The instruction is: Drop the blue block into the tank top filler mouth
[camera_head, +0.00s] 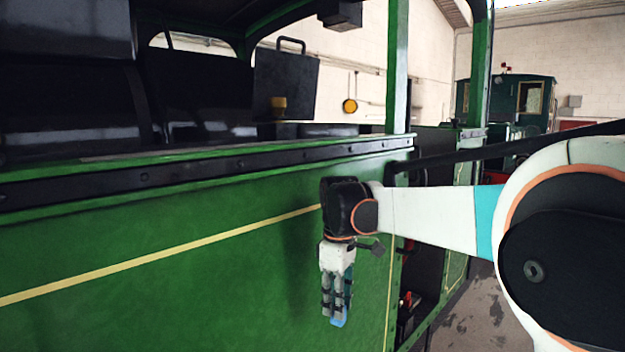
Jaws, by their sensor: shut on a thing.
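The fingers hide part of the block. The block hangs well below the dark top ledge of the panel. The green side panel (180,280) has a yellow line along it; I cannot tell whether it is the tank's side. I cannot make out the tank top filler mouth in this view.
A dark riveted ledge (190,170) runs along the top of the green panel. A green post (397,70) rises behind my wrist. A dark bar (500,150) crosses at the right. Open floor (478,320) shows at the lower right. Another green vehicle (520,100) stands behind.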

